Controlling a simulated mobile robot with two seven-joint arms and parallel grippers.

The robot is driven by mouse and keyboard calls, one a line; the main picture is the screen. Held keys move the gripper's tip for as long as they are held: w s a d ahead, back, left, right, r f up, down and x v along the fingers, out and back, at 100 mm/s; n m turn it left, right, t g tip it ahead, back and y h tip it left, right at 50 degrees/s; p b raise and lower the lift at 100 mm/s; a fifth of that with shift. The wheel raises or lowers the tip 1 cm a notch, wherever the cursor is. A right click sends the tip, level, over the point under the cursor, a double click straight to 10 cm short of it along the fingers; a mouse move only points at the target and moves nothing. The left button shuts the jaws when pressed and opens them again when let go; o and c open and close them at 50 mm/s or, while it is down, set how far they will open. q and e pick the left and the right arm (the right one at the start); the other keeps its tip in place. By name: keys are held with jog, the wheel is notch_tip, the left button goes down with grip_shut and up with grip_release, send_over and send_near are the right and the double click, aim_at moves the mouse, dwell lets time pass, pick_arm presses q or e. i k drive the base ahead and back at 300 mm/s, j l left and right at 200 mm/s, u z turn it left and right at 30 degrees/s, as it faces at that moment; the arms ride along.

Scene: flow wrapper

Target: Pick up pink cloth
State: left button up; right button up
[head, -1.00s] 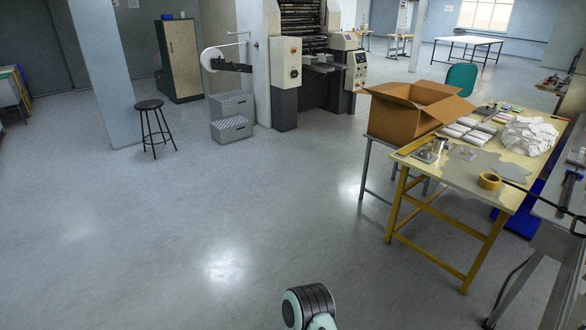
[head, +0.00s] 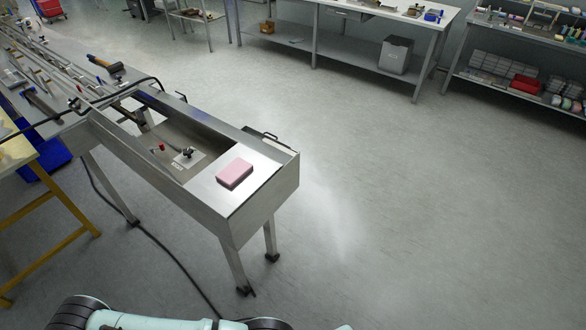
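The pink cloth (head: 235,173) is a small folded block. It lies flat on the bare metal end of the long steel machine (head: 262,200), left of the middle of the head view. Parts of my arm show along the bottom edge of the view, well below and apart from the cloth. Neither of my grippers is in view.
The steel machine stands on legs, with an open recess beside the cloth. A yellow-legged table (head: 45,205) is at the left. A cable runs along the floor under the machine. Workbenches (head: 350,45) and shelves (head: 520,70) stand at the back. The floor at right is clear.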

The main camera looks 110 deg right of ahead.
aim_at(233, 173)
jog(key=z, duration=1.8)
